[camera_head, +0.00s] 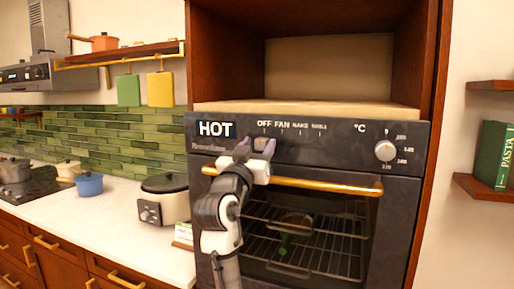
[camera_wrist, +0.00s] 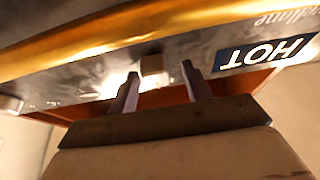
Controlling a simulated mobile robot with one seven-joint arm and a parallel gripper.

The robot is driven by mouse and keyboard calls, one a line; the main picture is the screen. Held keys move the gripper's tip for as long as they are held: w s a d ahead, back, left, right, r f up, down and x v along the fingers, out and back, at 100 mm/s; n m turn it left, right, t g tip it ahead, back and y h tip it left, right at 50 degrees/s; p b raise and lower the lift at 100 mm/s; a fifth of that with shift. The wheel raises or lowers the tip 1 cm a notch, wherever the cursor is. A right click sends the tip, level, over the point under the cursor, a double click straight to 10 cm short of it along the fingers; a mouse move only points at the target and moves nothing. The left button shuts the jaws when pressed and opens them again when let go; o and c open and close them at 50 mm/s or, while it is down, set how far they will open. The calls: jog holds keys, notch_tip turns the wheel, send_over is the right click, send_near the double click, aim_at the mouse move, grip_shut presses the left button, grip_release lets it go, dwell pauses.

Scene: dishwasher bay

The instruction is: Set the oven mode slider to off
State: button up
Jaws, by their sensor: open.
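The black oven front (camera_head: 340,148) carries a row of mode labels (camera_head: 290,125), with OFF at the left, then FAN and smaller words. The small light slider knob (camera_head: 261,142) sits below the OFF and FAN labels, partly hidden by my gripper (camera_head: 257,148). Its exact stop is hard to tell. In the wrist view, which looks upside down, the slider knob (camera_wrist: 154,68) lies between the two fingertips of my open gripper (camera_wrist: 160,77). A gap shows on each side of it, and contact with either finger is not visible.
A gold oven handle (camera_head: 310,184) runs just below the panel, close to my gripper. A HOT sign (camera_head: 216,129) is at the panel's left and a round temperature knob (camera_head: 385,151) at its right. A cooker (camera_head: 163,198) stands on the white counter at left.

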jog(key=b+v, duration=0.6)
jog(key=v, duration=0.7)
jog(key=shift+s+f, duration=0.15)
jog(key=shift+s, duration=0.2)
jog(key=shift+a, duration=0.15)
